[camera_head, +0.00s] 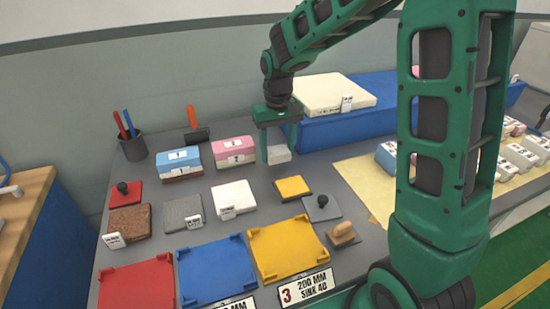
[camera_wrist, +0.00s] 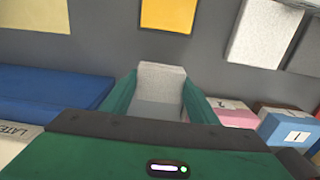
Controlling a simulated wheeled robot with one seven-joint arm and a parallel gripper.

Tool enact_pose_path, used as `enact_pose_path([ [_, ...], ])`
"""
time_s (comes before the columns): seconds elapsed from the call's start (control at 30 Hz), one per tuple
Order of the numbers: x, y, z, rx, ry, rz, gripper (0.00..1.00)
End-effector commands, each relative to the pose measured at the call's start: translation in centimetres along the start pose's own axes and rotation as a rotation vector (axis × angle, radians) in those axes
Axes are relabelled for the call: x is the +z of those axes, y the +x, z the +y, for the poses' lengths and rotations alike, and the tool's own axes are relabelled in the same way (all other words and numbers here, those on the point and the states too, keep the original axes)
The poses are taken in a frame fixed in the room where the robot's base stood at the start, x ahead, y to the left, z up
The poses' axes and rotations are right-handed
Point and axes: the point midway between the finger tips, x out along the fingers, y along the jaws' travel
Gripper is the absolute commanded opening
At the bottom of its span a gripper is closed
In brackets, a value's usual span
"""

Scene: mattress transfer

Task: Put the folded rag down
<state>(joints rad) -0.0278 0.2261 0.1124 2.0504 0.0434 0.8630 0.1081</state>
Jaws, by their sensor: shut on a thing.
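The folded rag, a small white-grey block (camera_head: 280,155), is between the two green fingers of my gripper (camera_head: 278,150). In the wrist view the rag (camera_wrist: 160,82) fills the gap between the fingertips (camera_wrist: 160,100), and its far end sticks out past them. My gripper is shut on it and points down over the back part of the grey table (camera_head: 225,170), right of the pink-and-white block. I cannot tell whether the rag touches the table or hangs just above it.
A pink-and-white block (camera_head: 234,151) and a blue-and-white block (camera_head: 179,162) stand left of my gripper. A blue slab (camera_head: 340,124) bearing a cream block (camera_head: 330,93) is behind right. A yellow pad (camera_head: 292,187) lies in front. Grey table shows bare around the rag.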

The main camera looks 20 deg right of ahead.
Motion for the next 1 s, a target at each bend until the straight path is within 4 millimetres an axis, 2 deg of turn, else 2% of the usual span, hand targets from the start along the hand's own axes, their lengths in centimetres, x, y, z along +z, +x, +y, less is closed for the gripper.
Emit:
enact_pose_path([
  [0.1, 0.1, 1.8, 0.0, 0.0, 0.0, -0.005, 0.33],
  [0.2, 0.1, 2.8, -0.1, 0.0, 0.0, -0.002, 0.33],
  [0.47, 0.0, 2.9, -0.1, 0.0, -0.001, -0.001, 0.33],
  [1.0, 0.1, 4.7, -0.3, 0.002, -0.003, -0.012, 0.33],
])
